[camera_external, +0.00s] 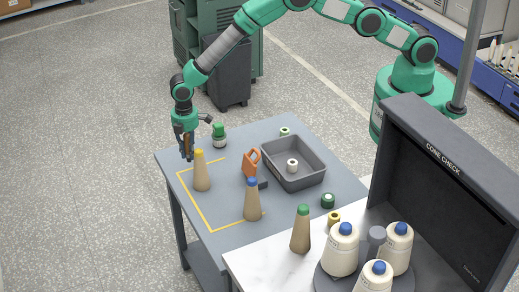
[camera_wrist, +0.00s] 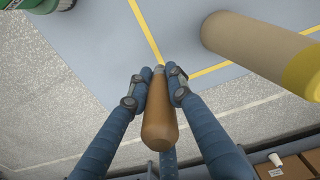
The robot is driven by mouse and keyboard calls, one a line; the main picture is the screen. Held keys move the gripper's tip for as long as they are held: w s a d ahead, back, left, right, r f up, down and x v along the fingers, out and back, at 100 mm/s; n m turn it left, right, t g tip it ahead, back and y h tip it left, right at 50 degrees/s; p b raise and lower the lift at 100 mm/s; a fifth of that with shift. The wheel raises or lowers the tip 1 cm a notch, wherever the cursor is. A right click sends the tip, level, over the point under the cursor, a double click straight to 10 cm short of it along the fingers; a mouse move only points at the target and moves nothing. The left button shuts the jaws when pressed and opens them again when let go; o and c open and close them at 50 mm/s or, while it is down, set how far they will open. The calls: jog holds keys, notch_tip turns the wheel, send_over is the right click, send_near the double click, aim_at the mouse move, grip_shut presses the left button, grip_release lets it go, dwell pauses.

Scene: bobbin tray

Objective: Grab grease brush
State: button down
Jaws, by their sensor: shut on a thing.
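My gripper (camera_external: 187,152) is low over the far left part of the grey-blue table (camera_external: 226,241), just left of a tan cone with a yellow top (camera_external: 201,172). In the wrist view my gripper (camera_wrist: 160,76) is shut on the grease brush (camera_wrist: 160,118). Its rounded brown handle lies between the two fingers, thick end toward the camera, with a small grey part at the far end. The bristles are hidden. In the external view the brush shows only as a bit of brown between the fingers. I cannot tell whether it touches the table.
The yellow-topped cone also shows in the wrist view (camera_wrist: 262,52), close on the right. A green-capped bottle (camera_external: 219,137) stands behind.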

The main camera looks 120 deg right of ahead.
jog(key=s+a+r, duration=0.1)
jog(key=s+a, duration=0.2)
jog(key=s, duration=0.9)
jog(key=shift+p, duration=0.3)
jog(key=shift+r, duration=0.1)
